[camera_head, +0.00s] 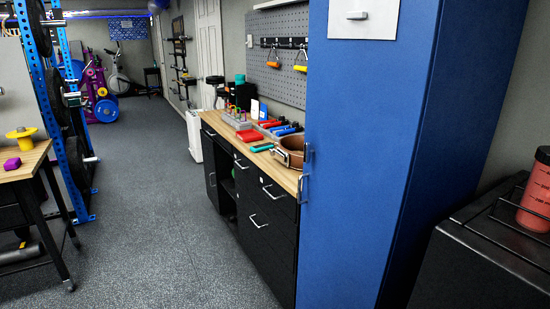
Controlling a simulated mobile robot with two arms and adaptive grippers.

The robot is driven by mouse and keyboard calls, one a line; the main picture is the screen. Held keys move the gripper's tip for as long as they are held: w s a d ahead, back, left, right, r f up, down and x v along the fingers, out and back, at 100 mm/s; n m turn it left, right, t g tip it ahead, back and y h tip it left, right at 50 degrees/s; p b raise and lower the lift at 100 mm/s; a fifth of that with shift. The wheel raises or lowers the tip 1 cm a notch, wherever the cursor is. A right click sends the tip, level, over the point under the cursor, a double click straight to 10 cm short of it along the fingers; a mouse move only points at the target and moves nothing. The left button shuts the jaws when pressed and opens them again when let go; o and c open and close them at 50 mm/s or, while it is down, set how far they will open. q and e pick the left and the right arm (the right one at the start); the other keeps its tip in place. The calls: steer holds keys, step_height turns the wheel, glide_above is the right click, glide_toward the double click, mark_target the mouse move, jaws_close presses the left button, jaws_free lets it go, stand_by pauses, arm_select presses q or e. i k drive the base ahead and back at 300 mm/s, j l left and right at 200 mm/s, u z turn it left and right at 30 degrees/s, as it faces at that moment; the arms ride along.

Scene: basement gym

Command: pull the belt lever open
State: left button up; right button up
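A brown coiled belt (293,144) lies on the near end of the wooden counter (225,124), close to the tall blue cabinet. A metal-looking piece shows on its near side, but it is too small to tell whether the lever is open or shut. The cabinet edge stands close to the belt's right side. Neither of my grippers is in view.
The tall blue cabinet (360,150) fills the middle right. Red, blue and teal items lie beside the belt. A wooden table (22,160) with a yellow spool (21,138) stands left. The grey floor (150,200) between is clear. A red shaker (537,195) sits right.

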mark_target(274, 154)
steer(key=i+j, duration=0.55)
steer(key=i+j+z, duration=0.15)
steer(key=i+j, duration=0.9)
steer(key=i+j+z, duration=0.15)
steer(key=i+j, duration=0.8)
steer(key=j, duration=0.3)
